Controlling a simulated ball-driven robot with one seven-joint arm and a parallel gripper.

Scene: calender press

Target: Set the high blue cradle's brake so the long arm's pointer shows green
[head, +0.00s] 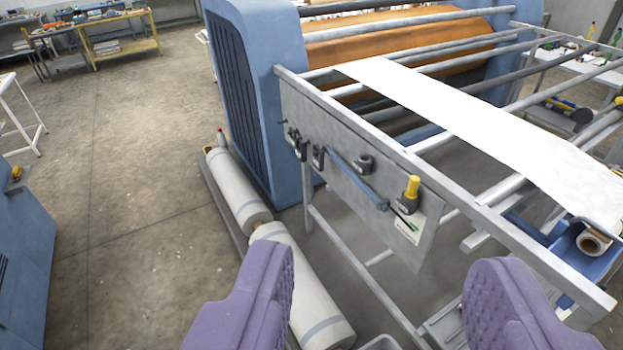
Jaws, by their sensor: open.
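A grey side panel (345,160) on the press frame carries the brake parts. A long blue arm (355,178) slants down to the right across it. A yellow knob (412,187) on a dark base stands at the panel's right. Below it is a small pale plate (408,228) with some green and a dark thin mark; what the pointer shows is too small to tell. A blue cradle (565,243) holding a roll shows at the right edge, partly cut off. My gripper (382,265) is open and empty, its purple padded fingers in front of and below the panel.
Dark fittings (297,146) sit on the panel's left. A white sheet (490,135) runs over the frame bars. Pale rolls (300,285) lie on the floor below. A blue cabinet (22,250) stands left; the floor between is mostly clear.

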